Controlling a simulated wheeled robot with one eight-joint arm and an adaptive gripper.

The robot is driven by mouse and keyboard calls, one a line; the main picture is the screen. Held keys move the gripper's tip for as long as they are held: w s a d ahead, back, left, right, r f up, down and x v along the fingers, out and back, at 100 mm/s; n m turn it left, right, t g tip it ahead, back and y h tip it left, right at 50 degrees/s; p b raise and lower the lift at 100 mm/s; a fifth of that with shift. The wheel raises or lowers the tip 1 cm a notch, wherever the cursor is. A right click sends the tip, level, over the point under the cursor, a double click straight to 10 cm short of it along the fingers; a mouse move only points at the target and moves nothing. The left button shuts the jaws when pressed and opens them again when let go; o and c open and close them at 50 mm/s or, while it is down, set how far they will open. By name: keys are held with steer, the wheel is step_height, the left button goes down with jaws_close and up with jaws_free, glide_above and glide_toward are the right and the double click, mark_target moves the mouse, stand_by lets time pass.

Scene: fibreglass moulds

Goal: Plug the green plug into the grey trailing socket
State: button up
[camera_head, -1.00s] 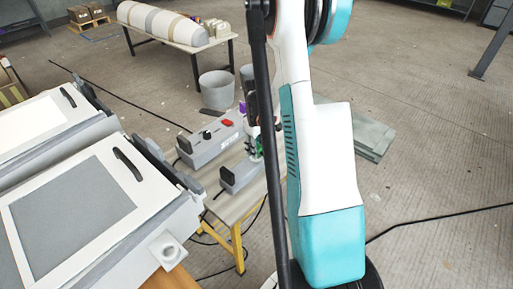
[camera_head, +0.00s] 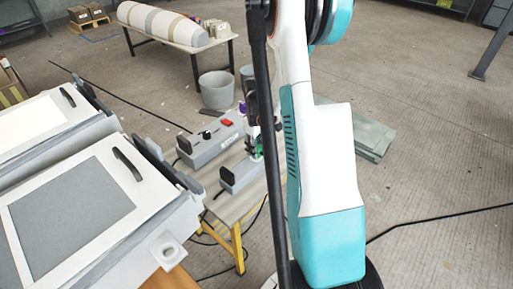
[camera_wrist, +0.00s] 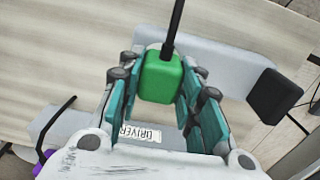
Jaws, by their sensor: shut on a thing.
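The green plug (camera_wrist: 159,78) is held between the teal pads of my gripper (camera_wrist: 157,98) in the wrist view, with its black cable rising from it. In the head view the green plug (camera_head: 258,153) shows small, beside my arm, with my gripper (camera_head: 254,143) on it. The grey trailing socket (camera_head: 240,177) lies on the small table, with a black end at its left. In the wrist view the grey trailing socket (camera_wrist: 225,68) lies behind the plug. The plug hides part of it, so I cannot tell whether they touch.
A grey box (camera_head: 206,143) with a red switch and a black knob sits on the table behind the socket. A label reading DRIVER (camera_wrist: 140,133) shows below the plug. Large white-framed moulds (camera_head: 75,215) stand at left. A grey bin (camera_head: 216,90) stands behind.

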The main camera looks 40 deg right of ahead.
steer(key=shift+f+b, duration=0.6)
steer(key=shift+f, duration=0.05)
stand_by(0.5)
steer(key=o, duration=1.1)
steer(key=shift+c, duration=0.2)
steer(key=shift+r, duration=0.15)
step_height(320, 180, up, 12)
